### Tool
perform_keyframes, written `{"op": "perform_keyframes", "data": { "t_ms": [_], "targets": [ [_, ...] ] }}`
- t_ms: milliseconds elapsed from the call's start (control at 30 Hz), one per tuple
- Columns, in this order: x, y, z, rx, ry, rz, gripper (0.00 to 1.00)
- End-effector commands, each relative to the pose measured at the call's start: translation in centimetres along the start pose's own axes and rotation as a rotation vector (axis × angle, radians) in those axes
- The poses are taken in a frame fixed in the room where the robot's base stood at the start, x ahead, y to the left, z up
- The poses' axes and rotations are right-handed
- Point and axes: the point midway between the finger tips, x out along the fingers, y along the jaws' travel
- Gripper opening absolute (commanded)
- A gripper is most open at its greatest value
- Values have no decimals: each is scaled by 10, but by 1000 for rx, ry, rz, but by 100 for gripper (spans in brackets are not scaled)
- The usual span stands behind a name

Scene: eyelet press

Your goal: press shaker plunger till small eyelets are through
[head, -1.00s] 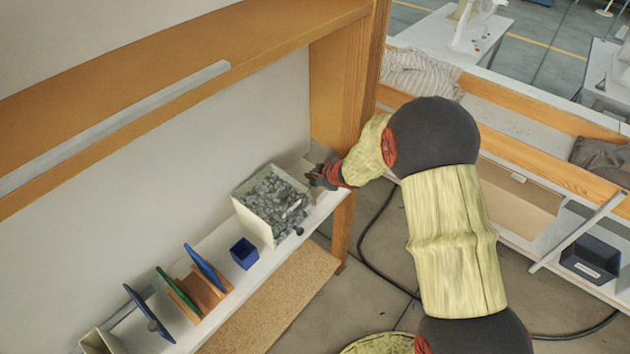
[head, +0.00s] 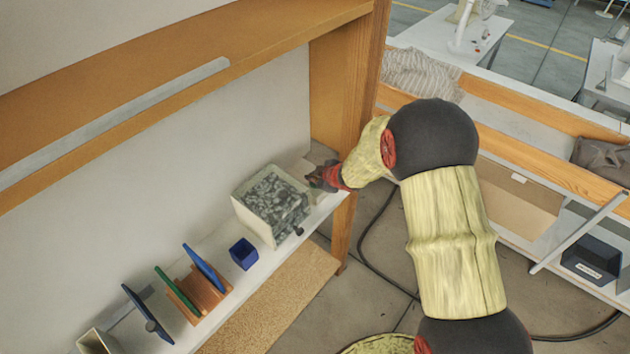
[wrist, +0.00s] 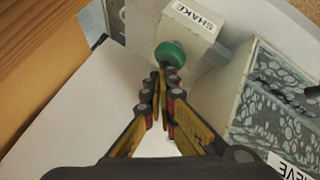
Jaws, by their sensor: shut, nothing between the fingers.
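The green shaker plunger (wrist: 172,55) sticks out of a pale box labelled SHAKE (wrist: 195,27) in the wrist view. My gripper (wrist: 164,78) is shut and empty, its fingertips right at the plunger's near side; I cannot tell whether they touch. In the head view my gripper (head: 322,178) is at the right end of the shelf, beside the sieve box, and the plunger is hidden. The pale square sieve box (head: 252,220) holds a grey, mottled layer of eyelets (head: 278,201). Its side also shows in the wrist view (wrist: 240,92), with a partly cut-off SIEVE label (wrist: 290,168).
A small blue bin (head: 243,254) stands left of the sieve box. Further left are a wooden rack (head: 208,292) with upright panels and a pale open box (head: 97,343). A wooden post (head: 342,110) rises close behind my gripper.

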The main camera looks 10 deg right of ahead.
Motion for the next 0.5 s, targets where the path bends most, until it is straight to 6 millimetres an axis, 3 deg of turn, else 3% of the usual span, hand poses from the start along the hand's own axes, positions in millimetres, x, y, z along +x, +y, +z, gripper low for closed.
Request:
{"op": "perform_keyframes", "data": {
  "t_ms": [500],
  "targets": [
    [4,-4,4,1,-1,-1,0]
  ]
}}
